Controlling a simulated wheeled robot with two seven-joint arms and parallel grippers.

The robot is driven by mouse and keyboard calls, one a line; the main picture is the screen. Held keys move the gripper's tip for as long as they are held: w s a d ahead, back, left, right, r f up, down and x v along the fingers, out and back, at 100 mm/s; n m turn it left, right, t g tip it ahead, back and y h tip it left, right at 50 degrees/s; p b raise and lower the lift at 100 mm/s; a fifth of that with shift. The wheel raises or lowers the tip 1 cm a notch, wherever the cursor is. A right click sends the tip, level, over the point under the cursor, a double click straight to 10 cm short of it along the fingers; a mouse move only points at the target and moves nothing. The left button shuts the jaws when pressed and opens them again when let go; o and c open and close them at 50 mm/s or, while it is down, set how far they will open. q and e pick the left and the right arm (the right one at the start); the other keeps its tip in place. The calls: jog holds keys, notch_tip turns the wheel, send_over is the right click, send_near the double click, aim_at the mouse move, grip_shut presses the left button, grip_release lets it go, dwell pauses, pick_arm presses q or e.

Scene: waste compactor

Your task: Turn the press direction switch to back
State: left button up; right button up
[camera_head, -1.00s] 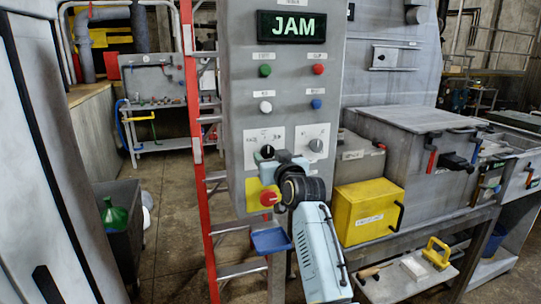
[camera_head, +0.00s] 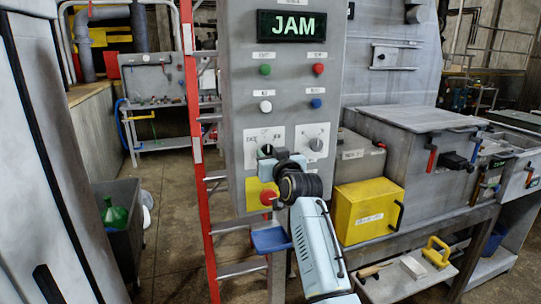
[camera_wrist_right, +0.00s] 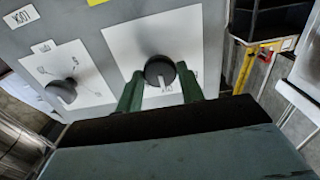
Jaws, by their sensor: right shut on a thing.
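The press direction switch is a dark round knob (camera_head: 265,151) on a white plate at the lower left of the grey control panel (camera_head: 237,105). In the right wrist view the knob (camera_wrist_right: 160,71) sits between the green fingers of my right gripper (camera_wrist_right: 160,84). The fingers are shut on it from both sides. A pale pointer mark on the knob points down in that view, towards small lettering that is partly hidden. In the head view my right gripper (camera_head: 270,160) reaches the knob from below right and covers its lower part. My left gripper is not in view.
A second, grey knob (camera_head: 316,144) sits just right on its own plate. A red button (camera_head: 267,198) on yellow is below the gripper. Coloured buttons and a screen reading JAM (camera_head: 292,26) are above. A red ladder (camera_head: 191,110) stands left; a yellow box (camera_head: 368,212) is right.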

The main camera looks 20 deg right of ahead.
jog(key=n+p, duration=0.3)
jog(key=n, duration=0.2)
jog(key=shift+r+p, duration=0.1)
jog(key=shift+p, duration=0.2)
jog(key=n+p, duration=0.1)
jog(key=n, duration=0.2)
jog(key=shift+p, duration=0.4)
jog(key=shift+n+p, duration=0.45)
jog(key=shift+n, duration=0.55)
jog(key=o, duration=1)
jog(key=s, duration=0.9)
jog(key=s+b, duration=0.1)
jog(key=s, duration=0.3)
jog(key=shift+s+d, duration=0.2)
jog(key=shift+d, duration=0.05)
